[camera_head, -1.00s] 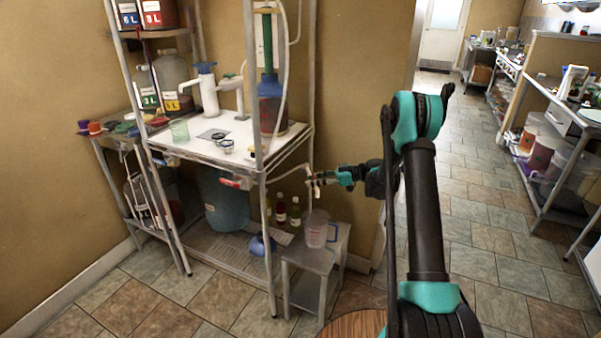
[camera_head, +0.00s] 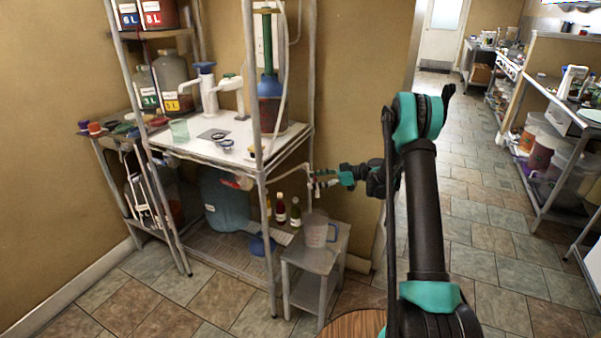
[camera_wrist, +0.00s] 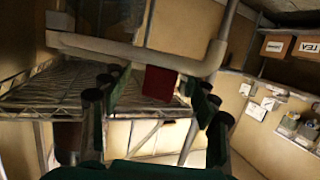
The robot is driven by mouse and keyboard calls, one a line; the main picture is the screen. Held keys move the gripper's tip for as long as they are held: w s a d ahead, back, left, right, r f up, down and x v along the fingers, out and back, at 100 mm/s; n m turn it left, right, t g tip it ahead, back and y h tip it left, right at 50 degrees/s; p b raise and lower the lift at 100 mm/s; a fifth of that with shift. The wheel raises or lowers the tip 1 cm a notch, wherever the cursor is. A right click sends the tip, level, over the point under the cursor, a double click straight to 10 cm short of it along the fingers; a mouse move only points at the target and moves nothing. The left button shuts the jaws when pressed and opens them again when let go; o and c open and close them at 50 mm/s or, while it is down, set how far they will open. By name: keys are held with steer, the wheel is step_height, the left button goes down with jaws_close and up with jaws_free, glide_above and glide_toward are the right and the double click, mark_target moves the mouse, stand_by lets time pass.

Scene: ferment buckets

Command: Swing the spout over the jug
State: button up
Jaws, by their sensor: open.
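The spout is a thin pale pipe (camera_head: 289,173) that runs out from the rack's front right corner and bends near my gripper. In the wrist view a pale pipe (camera_wrist: 135,50) crosses the top and bends upward at the right. A small red piece (camera_wrist: 160,82) shows below that pipe, between my fingers. My gripper (camera_head: 318,179) is open at the pipe's outer end; its dark green fingers (camera_wrist: 160,95) stand either side of the red piece. Contact cannot be told. The clear measuring jug (camera_head: 316,234) stands upright on a small stool, below my gripper.
The metal stool (camera_head: 303,261) stands at the rack's right side. The rack's white top (camera_head: 245,143) holds a pump and a tall cylinder. A large blue container (camera_head: 226,203) and bottles (camera_head: 287,212) stand below. Tiled floor (camera_head: 470,235) is free to the right.

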steer(key=shift+d, duration=0.1)
steer(key=v, duration=0.6)
steer(key=shift+d, duration=0.4)
steer(key=shift+r, duration=0.2)
steer(key=s+d+r+m+t+h, duration=0.1)
steer(key=s+r+m+h, duration=0.15)
steer(key=s, duration=0.35)
steer(key=s+d+r+m+h, duration=0.1)
steer(key=s+d+m+h, duration=0.1)
steer(key=s+m+h, duration=0.3)
steer(key=s+d+r+m+t, duration=0.1)
steer(key=s+r+m, duration=0.15)
steer(key=s, duration=0.45)
steer(key=s+d+f+m+h, duration=0.1)
steer(key=s+d+m+h, duration=0.1)
steer(key=s+d, duration=0.2)
steer(key=s+d+f+m+t+h, duration=0.1)
steer(key=s+d+f+m+h, duration=0.1)
steer(key=s, duration=0.8)
steer(key=s+d+f+m+t+h, duration=0.1)
steer(key=s+d+f+m+h, duration=0.1)
steer(key=s+d, duration=0.4)
steer(key=shift+s+m+h, duration=0.85)
steer(key=shift+s+m, duration=0.05)
steer(key=shift+s, duration=0.1)
